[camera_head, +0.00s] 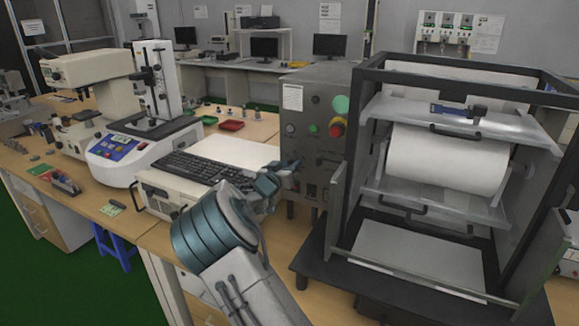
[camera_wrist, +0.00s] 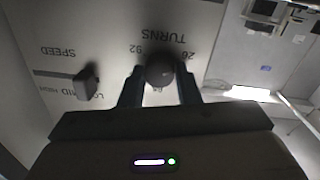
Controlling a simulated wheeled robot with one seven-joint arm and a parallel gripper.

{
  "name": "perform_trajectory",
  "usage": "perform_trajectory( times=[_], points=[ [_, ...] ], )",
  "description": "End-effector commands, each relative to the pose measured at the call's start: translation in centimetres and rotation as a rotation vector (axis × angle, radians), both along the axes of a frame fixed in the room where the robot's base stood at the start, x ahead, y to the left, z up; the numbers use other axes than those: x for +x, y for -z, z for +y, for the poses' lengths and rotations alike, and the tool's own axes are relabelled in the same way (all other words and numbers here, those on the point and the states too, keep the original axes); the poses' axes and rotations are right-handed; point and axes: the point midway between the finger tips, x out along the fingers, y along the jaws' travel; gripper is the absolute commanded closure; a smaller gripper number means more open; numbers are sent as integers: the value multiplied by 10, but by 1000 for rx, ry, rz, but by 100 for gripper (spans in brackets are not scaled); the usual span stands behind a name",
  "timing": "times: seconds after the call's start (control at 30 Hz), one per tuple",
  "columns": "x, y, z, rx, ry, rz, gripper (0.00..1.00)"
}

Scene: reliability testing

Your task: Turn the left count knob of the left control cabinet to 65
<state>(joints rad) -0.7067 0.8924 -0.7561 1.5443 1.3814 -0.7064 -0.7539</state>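The grey control cabinet (camera_head: 318,85) stands in the middle of the head view, left of a black-framed machine. My gripper (camera_head: 284,176) is at the lower left of its front panel, and the knobs there are too small to tell apart. In the wrist view a dark round knob (camera_wrist: 160,70) sits by the upside-down word TURNS, with 92 and 26 readable beside it. My gripper's fingers (camera_wrist: 160,85) are on either side of this knob. I cannot tell whether they press on it. The knob's pointer and exact setting are not clear.
A second knob (camera_wrist: 87,82), by the word SPEED, is left of my gripper in the wrist view. The black-framed machine (camera_head: 448,150) with a white roll stands close on the right. A black keyboard (camera_head: 193,167) lies to the left of my gripper.

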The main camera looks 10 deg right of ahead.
Motion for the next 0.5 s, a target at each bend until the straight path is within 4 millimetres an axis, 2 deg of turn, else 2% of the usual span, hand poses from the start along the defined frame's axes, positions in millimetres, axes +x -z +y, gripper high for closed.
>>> perform_trajectory(
  times=[0.03, 0.07, 0.5],
  points=[
    [0, 0, 0, 0, -1, 0, 87],
    [0, 0, 0, 0, -1, 0, 93],
    [0, 2, 0, 61, 0, -43, 93]
  ],
)
